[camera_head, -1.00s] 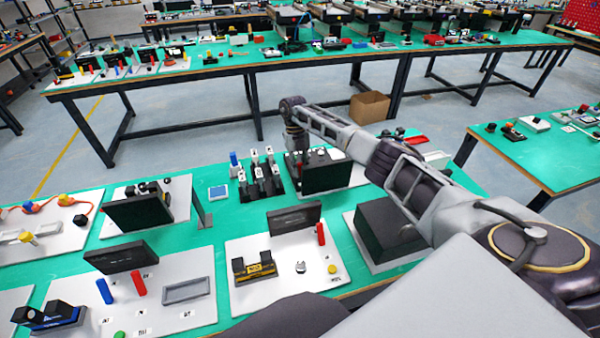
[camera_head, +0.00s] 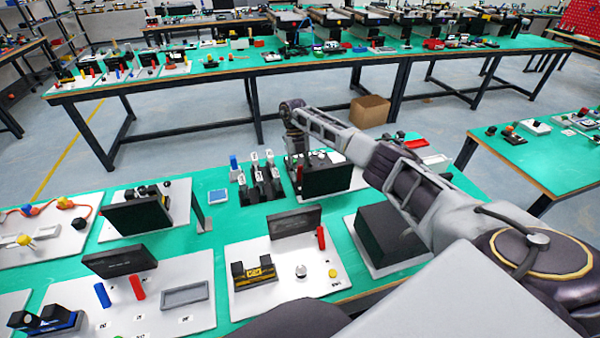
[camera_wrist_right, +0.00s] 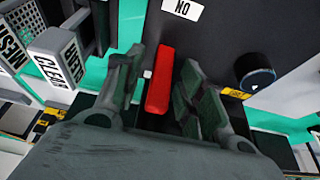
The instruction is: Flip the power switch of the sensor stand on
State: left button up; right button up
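In the right wrist view, a red lever-like block (camera_wrist_right: 159,80), apparently the switch, stands against a dark panel (camera_wrist_right: 225,35). A white label (camera_wrist_right: 183,9) beside it reads ON, upside down. My right gripper (camera_wrist_right: 167,85) is open, with one finger on each side of the red block and visible gaps between. A small white spot lies by the left finger. In the head view my right gripper (camera_head: 298,150) points down behind the black panel (camera_head: 327,179), and its fingertips are partly hidden. My left gripper is not in view.
Grey blocks (camera_wrist_right: 60,55) labelled CLEAR and others stand left of the gripper; in the head view they are the upright row (camera_head: 262,180). A round black knob (camera_wrist_right: 256,76) sits right of the red block. A black box (camera_head: 388,235) stands under my right forearm.

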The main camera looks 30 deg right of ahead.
jog(key=v, duration=1.2)
dwell(0.3)
